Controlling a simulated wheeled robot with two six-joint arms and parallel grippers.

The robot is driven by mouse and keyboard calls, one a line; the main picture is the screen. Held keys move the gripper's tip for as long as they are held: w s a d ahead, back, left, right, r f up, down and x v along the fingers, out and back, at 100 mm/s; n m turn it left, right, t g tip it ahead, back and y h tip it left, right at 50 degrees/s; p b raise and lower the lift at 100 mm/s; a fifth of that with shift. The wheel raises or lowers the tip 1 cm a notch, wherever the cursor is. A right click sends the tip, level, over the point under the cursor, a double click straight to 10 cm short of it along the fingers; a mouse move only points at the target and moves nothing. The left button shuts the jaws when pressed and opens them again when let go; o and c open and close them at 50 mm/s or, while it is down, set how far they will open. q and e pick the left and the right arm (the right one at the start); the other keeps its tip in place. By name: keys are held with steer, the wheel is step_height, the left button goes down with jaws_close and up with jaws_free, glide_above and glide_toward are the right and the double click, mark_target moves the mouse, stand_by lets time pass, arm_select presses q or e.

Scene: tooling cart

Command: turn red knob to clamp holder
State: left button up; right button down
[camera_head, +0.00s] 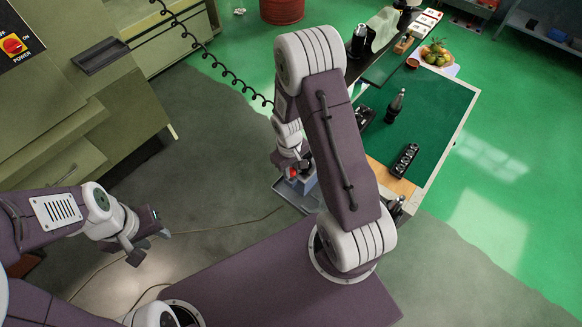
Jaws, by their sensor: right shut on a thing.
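A small red knob (292,172) shows on a grey-blue clamp fixture (310,196) at the cart's left end, in the middle of the view. My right gripper (289,165) reaches down to the fixture from behind my large arm link and is shut on the red knob. The fingers are small here, and the arm partly covers the fixture. I cannot make out the holder clearly. My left gripper (149,246) is at lower left, over the grey floor, well away from the fixture. Its fingers are apart and nothing shows between them.
The cart's green mat (428,120) carries a dark tool holder (395,105) and a black rack (405,160). A machine with a red power switch (13,45) is at upper left. Floor between is free.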

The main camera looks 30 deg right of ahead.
steer(key=shift+w+r+n+p, duration=0.1)
steer(key=shift+n+p, duration=0.6)
steer(key=shift+n, duration=1.2)
steer(key=c, duration=1.1)
jaws_free()
steer(key=shift+c, duration=0.2)
